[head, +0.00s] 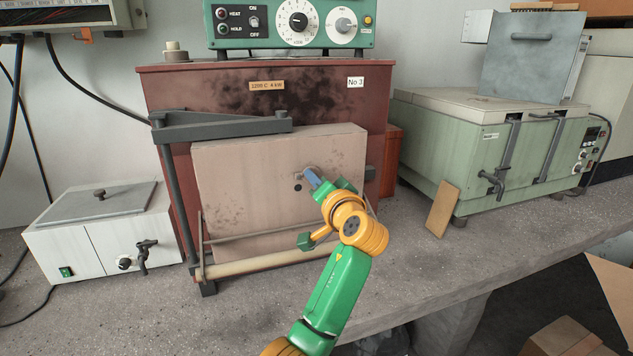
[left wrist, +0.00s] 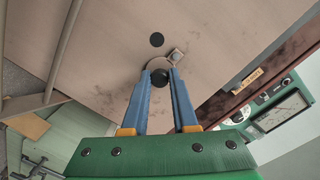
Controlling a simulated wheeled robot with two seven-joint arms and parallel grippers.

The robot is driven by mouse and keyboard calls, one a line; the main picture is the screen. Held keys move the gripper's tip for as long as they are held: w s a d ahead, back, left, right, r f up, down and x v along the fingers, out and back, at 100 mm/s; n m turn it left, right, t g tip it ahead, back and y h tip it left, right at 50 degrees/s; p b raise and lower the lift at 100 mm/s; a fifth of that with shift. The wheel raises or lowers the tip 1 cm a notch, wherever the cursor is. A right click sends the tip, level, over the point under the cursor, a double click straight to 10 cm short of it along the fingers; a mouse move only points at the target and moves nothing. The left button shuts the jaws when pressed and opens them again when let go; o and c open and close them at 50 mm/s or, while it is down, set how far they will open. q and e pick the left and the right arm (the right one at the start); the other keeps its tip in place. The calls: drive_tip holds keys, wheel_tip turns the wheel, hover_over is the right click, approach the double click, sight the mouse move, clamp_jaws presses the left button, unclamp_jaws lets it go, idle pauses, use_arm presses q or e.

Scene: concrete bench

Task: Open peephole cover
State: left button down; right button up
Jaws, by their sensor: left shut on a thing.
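The furnace door (head: 240,180) is a pale, sooty slab on the front of the red-brown furnace (head: 190,90). The peephole cover (left wrist: 152,63) is a small pale disc on this door with a dark round knob (left wrist: 163,79). My left gripper (head: 311,177) is at the door, its blue fingers (left wrist: 162,76) shut on the knob from both sides. A dark round spot, apparently the peephole (left wrist: 157,40), shows uncovered beside the disc; it also shows in the head view (head: 298,187). A small square fitting (left wrist: 177,54) sits at the disc's edge. The fingers hide part of the cover. My right gripper is out of view.
A grey hinge arm (head: 220,126) and a pale bar (head: 270,262) run along the door. A white lidded box (head: 105,240) stands left, a green oven (head: 440,150) right. A tan block (head: 442,208) leans on the oven. The bench front is clear.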

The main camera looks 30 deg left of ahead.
use_arm(q)
drive_tip(key=c, duration=0.7)
unclamp_jaws()
drive_tip(key=b+v, duration=0.2)
drive_tip(key=v, duration=0.5)
